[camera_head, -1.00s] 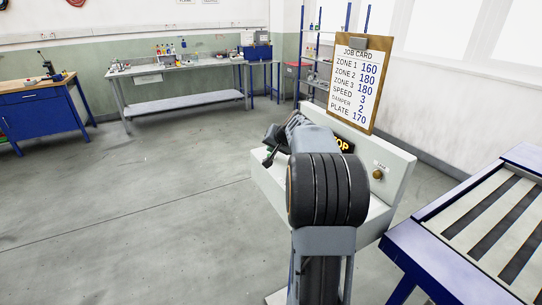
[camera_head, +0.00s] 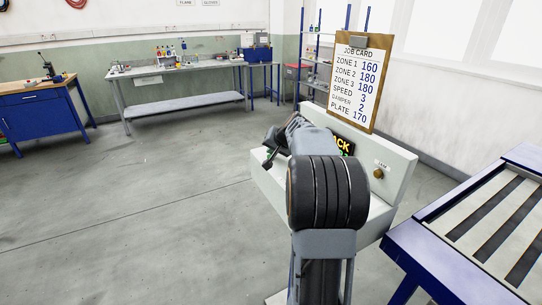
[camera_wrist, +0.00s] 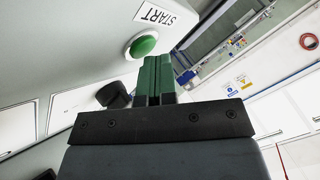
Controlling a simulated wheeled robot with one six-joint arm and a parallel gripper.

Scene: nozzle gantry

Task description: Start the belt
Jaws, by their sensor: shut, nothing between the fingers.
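The round green button (camera_wrist: 143,45) is in the wrist view, in a pale ring on the grey panel, beside a white START label (camera_wrist: 153,14). My gripper (camera_wrist: 157,62) is shut and empty, its green fingers together just below and right of the button in the picture. I cannot tell whether the tips touch it. In the head view, the grey console (camera_head: 392,172) stands behind my arm, which hides its button and most of its face. A lit display (camera_head: 343,146) partly shows, with letters ending in "CK" in yellow and some green below.
A job card (camera_head: 357,82) on a clipboard stands above the console. A brass knob (camera_head: 378,173) is at its right. A blue-framed slatted table (camera_head: 425,258) is close on the right. A black knob (camera_wrist: 113,95) is left of my fingers. The floor at left is clear.

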